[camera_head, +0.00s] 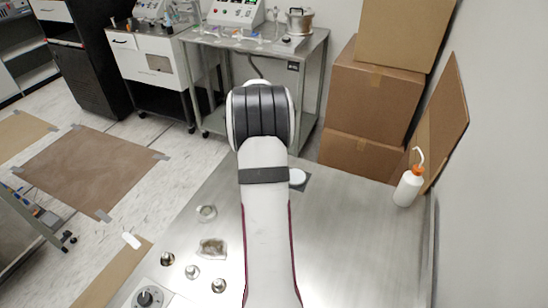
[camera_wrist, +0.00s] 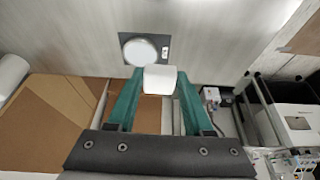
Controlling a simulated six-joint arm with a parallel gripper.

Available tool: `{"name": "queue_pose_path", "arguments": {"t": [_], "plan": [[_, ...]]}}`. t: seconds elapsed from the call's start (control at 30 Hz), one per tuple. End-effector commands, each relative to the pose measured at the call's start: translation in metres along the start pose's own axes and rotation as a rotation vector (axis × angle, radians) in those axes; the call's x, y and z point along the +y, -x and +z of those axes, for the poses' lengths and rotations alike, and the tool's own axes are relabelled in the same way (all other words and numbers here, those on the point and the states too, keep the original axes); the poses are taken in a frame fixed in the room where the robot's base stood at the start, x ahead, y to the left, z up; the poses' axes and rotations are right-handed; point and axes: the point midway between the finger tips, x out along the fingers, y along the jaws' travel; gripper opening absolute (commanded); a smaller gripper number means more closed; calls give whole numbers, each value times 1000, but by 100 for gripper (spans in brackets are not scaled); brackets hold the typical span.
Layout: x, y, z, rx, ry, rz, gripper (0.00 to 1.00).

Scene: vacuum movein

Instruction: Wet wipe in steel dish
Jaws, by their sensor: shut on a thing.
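In the wrist view my gripper (camera_wrist: 160,80) has its two green fingers closed on a small white block-like piece, the wet wipe (camera_wrist: 160,78). The gripper is hidden behind my arm in the head view. Beyond the fingertips in the wrist view, a pale round disc or dish (camera_wrist: 143,50) lies on a dark square on the metal table; it shows partly beside my arm in the head view (camera_head: 298,177). A small round dish (camera_head: 206,212) stands on the table left of my arm. I cannot tell which of the two is the steel dish.
A squarish clear tray (camera_head: 212,248) and several small metal-topped pieces (camera_head: 192,271) stand at the table's front left. A white wash bottle (camera_head: 409,187) stands at the right edge. Cardboard boxes (camera_head: 370,100) and a steel bench (camera_head: 310,45) stand behind.

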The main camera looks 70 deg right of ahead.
Motion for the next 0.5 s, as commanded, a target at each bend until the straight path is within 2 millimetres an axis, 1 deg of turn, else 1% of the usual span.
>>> {"name": "queue_pose_path", "arguments": {"t": [0.07,0.2,0.33,0.4,0.5], "plan": [[2,-7,-7,-9,-70,29,7],[11,-27,-27,-23,-341,145,7],[21,-41,-39,-9,-592,247,7],[24,-46,-41,-1,-675,280,7],[26,-52,-40,4,-718,297,7]]}}
